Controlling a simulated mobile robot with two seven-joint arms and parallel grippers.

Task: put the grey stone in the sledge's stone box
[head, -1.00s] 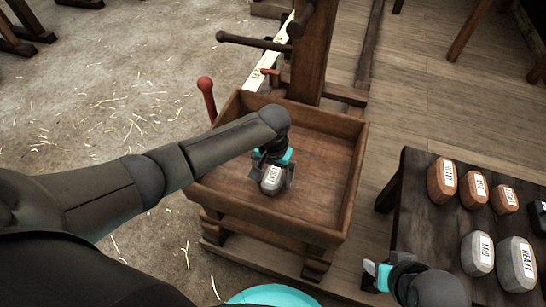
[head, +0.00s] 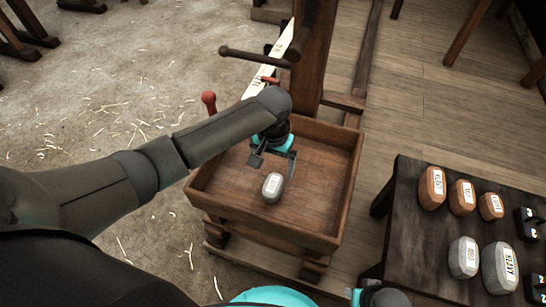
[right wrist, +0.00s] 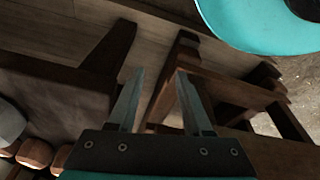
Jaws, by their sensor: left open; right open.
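The grey stone (head: 272,187), with a white label, lies on the floor of the sledge's wooden stone box (head: 331,215), near the middle. My left gripper (head: 273,162) is open and empty just above and behind the stone, apart from it, inside the box's outline. My right gripper shows in the right wrist view (right wrist: 160,105), open with nothing between its fingers. In the head view only a part of it shows at the bottom edge, and its fingers are hard to make out.
A dark bench (head: 408,213) on the right holds several orange stones (head: 431,188), two more grey stones (head: 499,268) and black numbered pieces (head: 528,224). A wooden post (head: 313,60) rises behind the box. A red-knobbed lever (head: 209,102) stands at its left.

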